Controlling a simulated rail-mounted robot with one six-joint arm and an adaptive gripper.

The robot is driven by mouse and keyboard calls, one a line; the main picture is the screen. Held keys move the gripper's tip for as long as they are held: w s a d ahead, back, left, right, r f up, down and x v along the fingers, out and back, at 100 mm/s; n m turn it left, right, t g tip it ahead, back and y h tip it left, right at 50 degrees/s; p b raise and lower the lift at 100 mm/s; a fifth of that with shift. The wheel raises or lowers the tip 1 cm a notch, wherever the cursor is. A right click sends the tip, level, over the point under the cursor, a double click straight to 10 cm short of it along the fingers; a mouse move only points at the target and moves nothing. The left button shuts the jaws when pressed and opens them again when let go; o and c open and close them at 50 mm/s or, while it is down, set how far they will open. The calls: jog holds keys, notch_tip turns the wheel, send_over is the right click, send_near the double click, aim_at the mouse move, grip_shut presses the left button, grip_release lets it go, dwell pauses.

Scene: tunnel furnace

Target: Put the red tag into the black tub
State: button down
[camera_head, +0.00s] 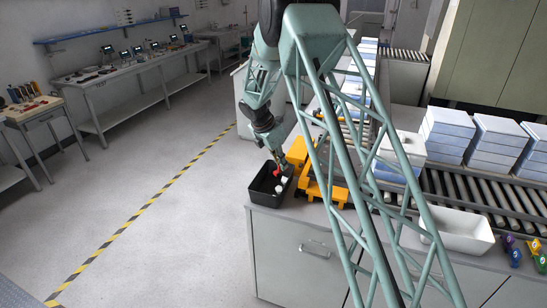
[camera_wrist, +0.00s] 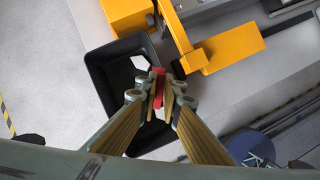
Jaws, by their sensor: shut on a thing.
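The black tub (camera_head: 258,194) stands on the corner of the bench in the head view, and its rim (camera_wrist: 98,75) shows in the wrist view. My gripper (camera_head: 276,169) points down at the tub. In the wrist view my gripper (camera_wrist: 159,92) is shut on the red tag (camera_wrist: 158,82), which sits upright between the fingertips. The red tag (camera_head: 277,173) is a small red patch in the head view. It appears over the tub's opening, near the side by the yellow fixture. Its height above the tub floor is hard to tell. White pieces (camera_head: 280,187) show in the tub.
A yellow fixture (camera_wrist: 225,53) stands close beside the tub. A white bin (camera_head: 462,231) and several coloured items (camera_head: 511,246) are on the bench at the right. A roller conveyor (camera_head: 470,190) carries stacked blue-and-white boxes (camera_head: 447,130). The floor left of the bench is clear.

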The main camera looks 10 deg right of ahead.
jog(key=shift+w+a+r+n+t+y+p, duration=0.1)
jog(key=shift+w+a+n+t+y+p, duration=0.3)
jog(key=shift+n, duration=0.65)
jog(key=shift+w+a+r+n+t+y+p, duration=0.15)
jog(key=shift+w+a+n+p, duration=0.35)
jog(key=shift+n, duration=0.6)
jog(key=shift+w+a+f+n+t+y+p, duration=0.1)
jog(key=shift+w+a+n+t+y+p, duration=0.2)
jog(key=shift+w+a+n, duration=0.55)
jog(key=shift+s+d, duration=0.2)
jog(key=shift+s, duration=0.1)
jog(key=shift+f, duration=0.2)
jog(key=b, duration=1)
send_over(274, 189)
jog(key=shift+s+a+f, duration=0.1)
jog(key=shift+a+f, duration=0.05)
jog(key=shift+f, duration=5.3)
jog(key=c, duration=2.7)
grip_release()
jog(key=shift+c, duration=0.2)
